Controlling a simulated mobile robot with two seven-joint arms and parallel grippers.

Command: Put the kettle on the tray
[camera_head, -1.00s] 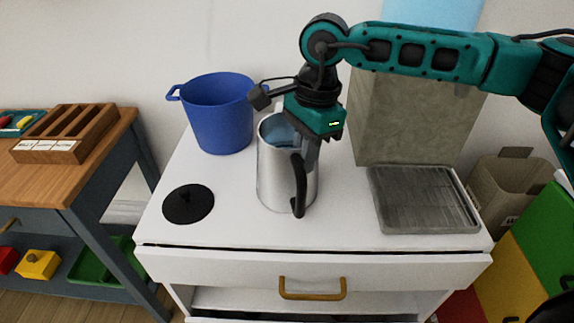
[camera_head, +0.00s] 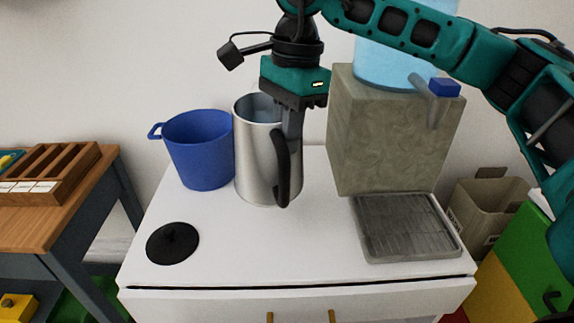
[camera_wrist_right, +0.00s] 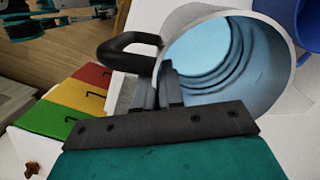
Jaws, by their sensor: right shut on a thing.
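The kettle (camera_head: 255,160) is a silver, open-topped metal vessel with a black handle on its right. It is upright and appears held a little above the white cabinet top. My right gripper (camera_head: 291,125) points down and is shut on the kettle's rim beside the handle. In the right wrist view, the fingers (camera_wrist_right: 170,90) grip the wall next to the handle, and the kettle's inside (camera_wrist_right: 215,55) shows. The tray (camera_head: 405,232) is a flat grey ribbed plate on the cabinet top, to the right of the kettle and empty. My left gripper is not in view.
A stone-look block (camera_head: 385,135) with a light blue container (camera_head: 405,55) and a tap (camera_head: 432,98) stands behind the tray. A blue pot (camera_head: 200,155) is left of the kettle. A black lid (camera_head: 172,243) lies front left. The cabinet top between lid and tray is clear.

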